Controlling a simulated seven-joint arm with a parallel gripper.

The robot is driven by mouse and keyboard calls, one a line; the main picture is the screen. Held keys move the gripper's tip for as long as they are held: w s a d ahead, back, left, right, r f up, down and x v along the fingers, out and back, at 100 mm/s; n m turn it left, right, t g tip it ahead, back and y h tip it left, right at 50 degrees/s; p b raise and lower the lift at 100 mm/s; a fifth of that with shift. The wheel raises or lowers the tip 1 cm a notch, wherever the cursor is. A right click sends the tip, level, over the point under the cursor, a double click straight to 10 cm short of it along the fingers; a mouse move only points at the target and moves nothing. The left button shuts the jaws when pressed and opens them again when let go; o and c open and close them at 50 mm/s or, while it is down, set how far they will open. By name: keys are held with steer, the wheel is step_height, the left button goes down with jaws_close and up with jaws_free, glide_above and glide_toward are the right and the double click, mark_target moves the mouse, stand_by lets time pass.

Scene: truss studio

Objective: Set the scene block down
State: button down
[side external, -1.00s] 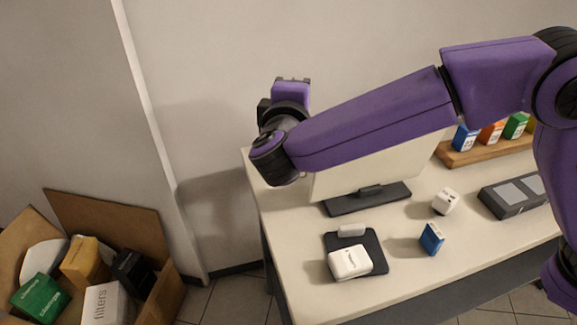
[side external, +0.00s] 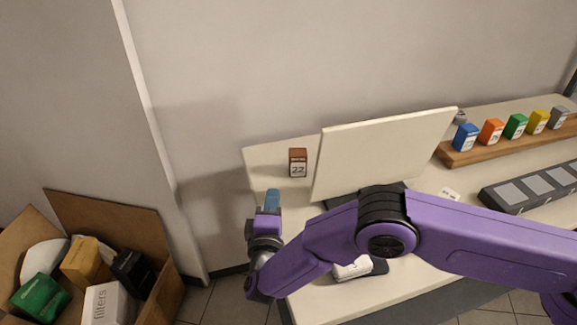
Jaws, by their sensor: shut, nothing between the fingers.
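A brown block (side external: 298,163) with a white label reading 22 stands upright at the back left of the table, left of the white panel. I take it to be the scene block, though its small print is too fine to read. My gripper (side external: 272,195), with blue-grey fingers, is at the table's left end, in front of and a little left of the brown block. The fingers are shut and empty, apart from the block.
A white panel (side external: 380,150) on a dark stand rises right of the brown block. A wooden rack (side external: 460,158) holds several coloured blocks at the back right. A dark tray (side external: 500,201) lies in front of it. My arm hides much of the table's front.

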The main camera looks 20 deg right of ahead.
steer(key=shift+w+f, duration=0.1)
steer(key=shift+f, duration=0.55)
glide_toward(295, 158)
steer(key=w, duration=0.1)
steer(key=w+a, duration=0.1)
steer(key=w, duration=0.1)
steer(key=w+a, duration=0.1)
steer(key=w, duration=0.1)
steer(key=shift+w+a+r, duration=0.15)
steer(key=shift+a, duration=0.05)
steer(key=shift+w+d, duration=0.2)
steer(key=shift+d, duration=0.3)
steer(key=shift+w+d, duration=0.2)
steer(key=shift+d, duration=0.25)
steer(key=shift+w+d, duration=0.3)
steer(key=shift+d, duration=0.4)
steer(key=shift+w+d, duration=0.25)
steer(key=shift+d, duration=0.3)
steer(key=shift+w+d, duration=0.25)
steer(key=shift+d, duration=0.25)
steer(key=shift+a, duration=0.1)
